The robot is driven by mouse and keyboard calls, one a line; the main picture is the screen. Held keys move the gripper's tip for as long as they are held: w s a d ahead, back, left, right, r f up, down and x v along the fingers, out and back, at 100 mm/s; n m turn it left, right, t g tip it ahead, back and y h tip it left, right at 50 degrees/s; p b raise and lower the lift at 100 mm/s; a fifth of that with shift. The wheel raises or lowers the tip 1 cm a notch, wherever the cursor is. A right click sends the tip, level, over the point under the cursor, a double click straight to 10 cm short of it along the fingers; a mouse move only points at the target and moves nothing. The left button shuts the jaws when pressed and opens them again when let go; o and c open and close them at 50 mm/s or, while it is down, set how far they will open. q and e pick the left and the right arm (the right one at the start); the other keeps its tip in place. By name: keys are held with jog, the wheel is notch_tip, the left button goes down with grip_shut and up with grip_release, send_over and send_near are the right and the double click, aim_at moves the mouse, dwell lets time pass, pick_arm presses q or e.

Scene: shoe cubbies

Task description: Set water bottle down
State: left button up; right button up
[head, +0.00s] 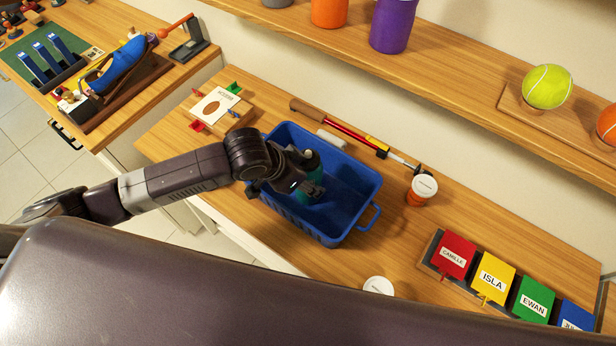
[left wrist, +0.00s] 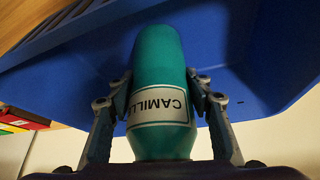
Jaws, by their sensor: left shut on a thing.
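A teal water bottle (left wrist: 158,70) with a white label reading "CAMILL…" is held between the fingers of my left gripper (left wrist: 160,105). In the head view the bottle (head: 313,172) shows partly behind my left gripper (head: 305,190), over the inside of a blue bin (head: 349,219). The bin's blue inside also fills the background of the left wrist view (left wrist: 235,75). My left gripper is shut on the bottle. I cannot tell whether the bottle touches the bin floor. My right gripper is in neither view.
Coloured name cards (head: 493,278) are at right. A shelf above holds a purple cup (head: 392,25) and a tennis ball (head: 547,87).

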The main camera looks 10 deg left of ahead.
pick_arm(q)
jog(key=shift+r, duration=0.1)
jog(key=o, duration=1.6)
jog(key=shift+o, duration=0.2)
jog(key=shift+s+a+r, duration=0.1)
jog(key=shift+r, duration=0.15)
jog(key=v, duration=1.1)
jog(key=shift+r+b, duration=0.2)
jog(key=shift+b, duration=0.15)
jog(key=shift+s, duration=0.1)
